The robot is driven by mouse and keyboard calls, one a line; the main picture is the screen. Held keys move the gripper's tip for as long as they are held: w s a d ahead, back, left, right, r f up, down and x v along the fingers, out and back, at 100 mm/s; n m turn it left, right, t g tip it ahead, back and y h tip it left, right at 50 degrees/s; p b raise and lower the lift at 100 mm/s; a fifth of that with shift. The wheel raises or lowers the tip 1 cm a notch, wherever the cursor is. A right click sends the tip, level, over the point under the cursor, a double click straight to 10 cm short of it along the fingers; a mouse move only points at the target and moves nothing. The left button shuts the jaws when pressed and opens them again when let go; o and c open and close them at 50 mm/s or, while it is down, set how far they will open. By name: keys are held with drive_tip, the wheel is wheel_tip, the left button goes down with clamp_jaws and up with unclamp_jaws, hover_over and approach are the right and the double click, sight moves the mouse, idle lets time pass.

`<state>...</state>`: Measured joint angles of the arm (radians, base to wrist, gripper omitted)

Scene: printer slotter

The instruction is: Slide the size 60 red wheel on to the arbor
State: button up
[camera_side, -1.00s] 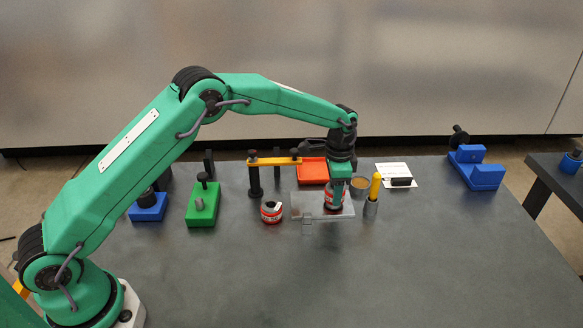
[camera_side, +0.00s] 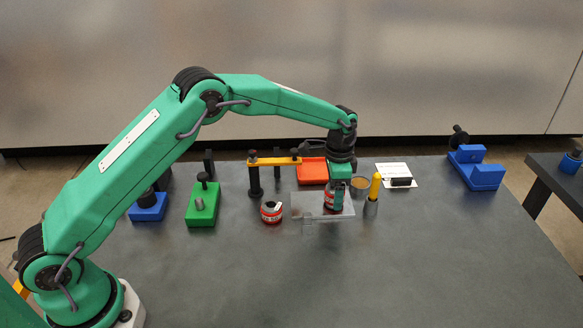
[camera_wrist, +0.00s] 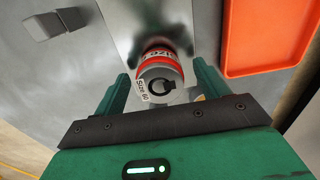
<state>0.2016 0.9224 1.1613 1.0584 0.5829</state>
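A wheel (camera_wrist: 160,72) with a red band, pale body and a "SIZE 60" label lies between my fingers in the wrist view. It also shows in the side view (camera_side: 329,197), partly hidden by a finger, at the clear plate. My gripper (camera_side: 337,195) points down around it; in the wrist view the fingers (camera_wrist: 160,85) stand apart with a gap on each side of the wheel. A second red-banded wheel (camera_side: 271,213) stands to the left. A green block (camera_side: 201,215) bears a grey upright post (camera_side: 199,204); I cannot tell whether this is the arbor.
The clear plate (camera_side: 312,212) sits under my gripper. An orange bar (camera_side: 274,161) on black posts stands behind left, beside a red-orange tray (camera_side: 312,178). A yellow-handled tool (camera_side: 375,187) stands close right. Blue blocks (camera_side: 485,177) are far right. The front table is clear.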

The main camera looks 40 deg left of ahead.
drive_tip(key=shift+r, duration=3.85)
drive_tip(key=shift+r, duration=0.15)
